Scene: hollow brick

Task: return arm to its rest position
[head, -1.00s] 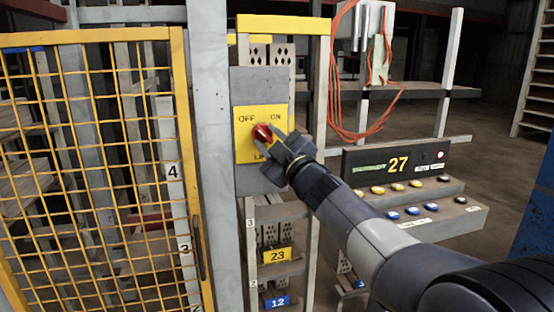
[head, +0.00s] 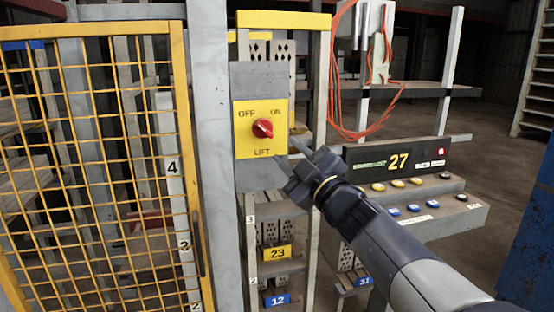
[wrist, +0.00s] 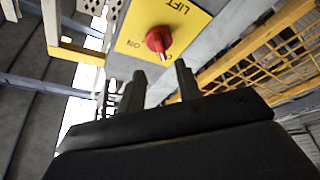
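The red rotary knob (head: 263,128) sits on a yellow switch plate (head: 246,146) marked OFF, ON and LIFT, on a grey post panel. I cannot tell for sure which mark the knob points to. My gripper (head: 291,154) is to the lower right of the knob in the head view, clear of it. In the wrist view my gripper (wrist: 160,82) shows two dark fingers apart with nothing between them, and the red knob (wrist: 158,40) stands beyond the fingertips.
A yellow mesh gate (head: 100,170) stands left of the grey post (head: 210,150). A control box with a 27 display (head: 397,161) and rows of buttons is to the right. Orange cables (head: 335,100) hang behind. Racks with numbered tags stand below the switch. Open floor lies at the far right.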

